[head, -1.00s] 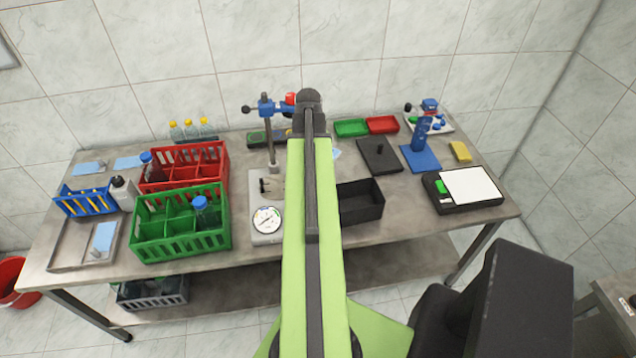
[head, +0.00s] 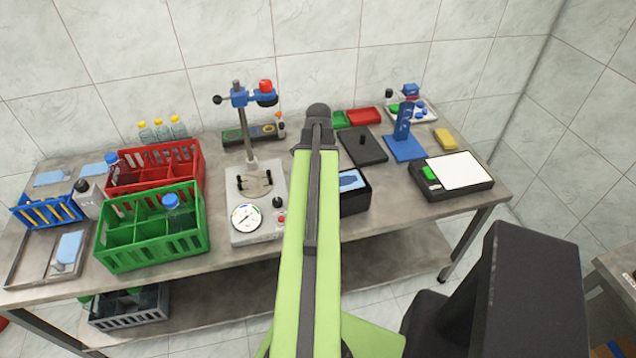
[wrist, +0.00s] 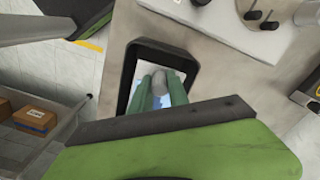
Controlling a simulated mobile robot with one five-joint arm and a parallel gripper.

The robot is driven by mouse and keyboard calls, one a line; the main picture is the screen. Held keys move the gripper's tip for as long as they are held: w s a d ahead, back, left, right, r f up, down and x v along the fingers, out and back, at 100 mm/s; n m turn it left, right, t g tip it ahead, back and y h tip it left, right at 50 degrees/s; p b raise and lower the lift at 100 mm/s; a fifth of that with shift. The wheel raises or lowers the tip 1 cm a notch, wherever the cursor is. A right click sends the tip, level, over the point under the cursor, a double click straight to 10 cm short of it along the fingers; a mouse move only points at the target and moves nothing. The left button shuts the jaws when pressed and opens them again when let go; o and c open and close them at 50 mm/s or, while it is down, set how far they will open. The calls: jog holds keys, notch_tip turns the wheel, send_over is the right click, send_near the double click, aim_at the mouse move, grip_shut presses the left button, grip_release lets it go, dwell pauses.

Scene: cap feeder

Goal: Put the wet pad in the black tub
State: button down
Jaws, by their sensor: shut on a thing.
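The black tub (head: 357,203) stands on the bench just right of my arm in the head view, which hides its left part. A light blue pad (head: 352,181) shows within the tub's rim. In the wrist view the tub (wrist: 128,72) surrounds the pad (wrist: 178,92), which looks pale blue and white. My gripper (wrist: 159,84) has green fingers shut on the pad's grey knob, over the tub's opening. I cannot tell whether the pad touches the tub floor. The fingers are hidden in the head view.
A press stand with a dial (head: 247,217) is left of the tub. Green (head: 150,240) and red crates (head: 155,172) stand further left. A scale (head: 455,172), a blue stand (head: 405,147) and a dark plate with a knob (head: 365,148) are right. Other pads (head: 69,247) lie far left.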

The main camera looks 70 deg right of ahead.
notch_tip(320, 180, down, 10)
jog(key=b, duration=1)
jog(key=shift+f, duration=0.25)
jog(key=shift+r, duration=0.1)
jog(key=c, duration=1.2)
grip_release()
jog(key=shift+o, duration=0.4)
jog(key=o, duration=0.4)
jog(key=shift+c, duration=0.2)
notch_tip(320, 180, up, 10)
jog(key=p, duration=1)
jog(key=shift+r, duration=0.15)
